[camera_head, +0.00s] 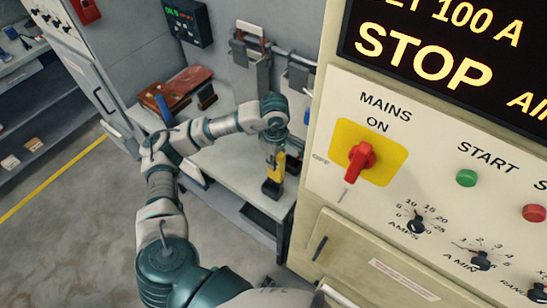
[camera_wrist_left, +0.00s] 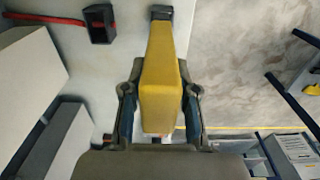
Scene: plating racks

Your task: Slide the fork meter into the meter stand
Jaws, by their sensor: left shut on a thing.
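The yellow fork meter (camera_wrist_left: 160,75) is between the two fingers of my left gripper (camera_wrist_left: 158,112) in the left wrist view, with its dark end pointing away at the top. In the head view the meter (camera_head: 277,164) hangs roughly upright below my left gripper (camera_head: 274,142), near the bench's front right corner. A small black box with a dark hollow (camera_wrist_left: 100,24), which looks like the meter stand, lies apart to the left of the meter's far end in the wrist view. In the head view a black part shows at the meter's lower end; I cannot tell whether it is fork or stand. My right gripper is out of view.
The pale bench (camera_head: 228,160) carries a reddish-brown case (camera_head: 178,88) at its back left. A red lead (camera_wrist_left: 45,19) lies by the black box. The large control panel (camera_head: 420,190) stands close on the right. Open floor (camera_head: 75,225) lies left.

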